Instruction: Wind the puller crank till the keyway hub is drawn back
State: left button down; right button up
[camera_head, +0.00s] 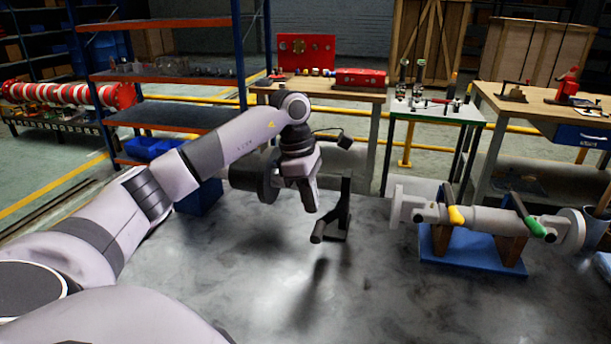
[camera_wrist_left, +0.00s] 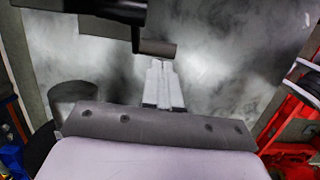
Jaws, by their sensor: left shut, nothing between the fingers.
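The crank (camera_head: 340,215) is a dark arm with a short cylindrical handle (camera_head: 321,231), standing over the grey metal table in the head view. In the left wrist view the handle (camera_wrist_left: 157,48) lies just beyond my fingertips, with a dark bar above it. My left gripper (camera_head: 311,208) points down beside the crank, on its left. Its fingers (camera_wrist_left: 161,66) are together and empty. A dark grey round body (camera_head: 245,176), perhaps the hub, sits behind my gripper, partly hidden by my arm. I cannot make out a keyway. My right gripper is out of view.
A grey shaft assembly (camera_head: 488,219) with yellow and green handles rests on a blue stand (camera_head: 465,250) at the right. The tabletop (camera_head: 290,300) is clear in front. Workbenches and a blue-orange rack (camera_head: 165,78) stand behind.

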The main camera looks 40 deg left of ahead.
aim_at(317, 228)
pick_arm(q)
jog(key=shift+x, duration=2.2)
jog(key=shift+f+h+b, duration=0.3)
jog(key=shift+f+b, duration=0.15)
jog(key=shift+b, duration=0.15)
jog(key=shift+f+t+h+b, duration=0.15)
jog(key=shift+t+h+b, duration=0.15)
jog(key=shift+t+b, duration=0.15)
jog(key=shift+d+f, duration=0.1)
jog(key=shift+d, duration=0.05)
